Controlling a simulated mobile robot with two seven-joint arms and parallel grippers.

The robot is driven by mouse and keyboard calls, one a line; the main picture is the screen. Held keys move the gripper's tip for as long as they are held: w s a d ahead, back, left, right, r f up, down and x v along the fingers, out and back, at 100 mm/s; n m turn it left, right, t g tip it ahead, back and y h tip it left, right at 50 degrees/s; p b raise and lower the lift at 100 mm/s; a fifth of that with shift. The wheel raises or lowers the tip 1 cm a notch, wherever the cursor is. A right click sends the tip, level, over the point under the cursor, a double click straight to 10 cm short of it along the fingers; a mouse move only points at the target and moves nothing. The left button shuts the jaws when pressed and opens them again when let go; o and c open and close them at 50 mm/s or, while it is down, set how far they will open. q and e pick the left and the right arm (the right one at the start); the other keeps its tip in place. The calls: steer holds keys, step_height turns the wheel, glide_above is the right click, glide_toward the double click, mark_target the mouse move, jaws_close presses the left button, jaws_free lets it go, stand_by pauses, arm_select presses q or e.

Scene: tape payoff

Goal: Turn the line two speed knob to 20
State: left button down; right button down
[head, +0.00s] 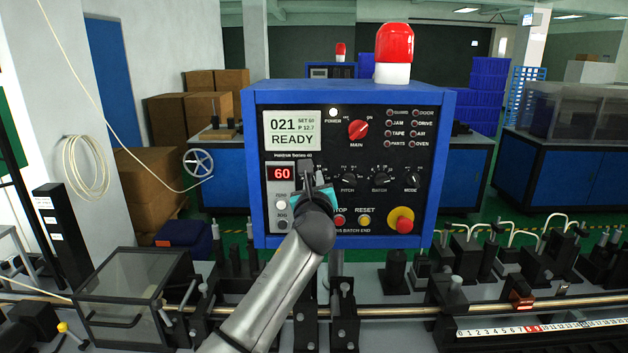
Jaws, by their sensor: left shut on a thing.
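The blue control box (350,88) with a black front panel stands in the middle of the head view. Its red display (281,173) reads 60. The pale screen (292,130) reads 021, SET 60, P 12.7 and READY. My left gripper (308,172) is at the panel, just right of the red display and in line with the row of small black knobs. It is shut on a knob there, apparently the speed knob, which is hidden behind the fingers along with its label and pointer. My right gripper is not in view.
To the right in that row are the PITCH knob (349,180), the BATCH knob (381,179) and the MODE knob (411,180). The red MAIN switch (358,130) is above. The red emergency button (400,220) is below. My left forearm covers part of the lower panel.

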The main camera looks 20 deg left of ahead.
arm_select(q)
steer(key=shift+n, duration=0.3)
steer(key=shift+a+n+p, duration=0.15)
steer(key=shift+n+p, duration=0.2)
steer(key=shift+n, duration=0.55)
steer(key=shift+s+a+f+n, duration=0.1)
steer(key=shift+f+n, duration=0.05)
steer(key=shift+n, duration=1.4)
steer(key=shift+a+f+n, duration=0.15)
steer(key=shift+n, duration=1.45)
steer(key=shift+s+a+f+n, duration=0.1)
steer(key=shift+f+n, duration=0.05)
steer(key=shift+n, duration=1.4)
steer(key=c, duration=0.9)
jaws_free()
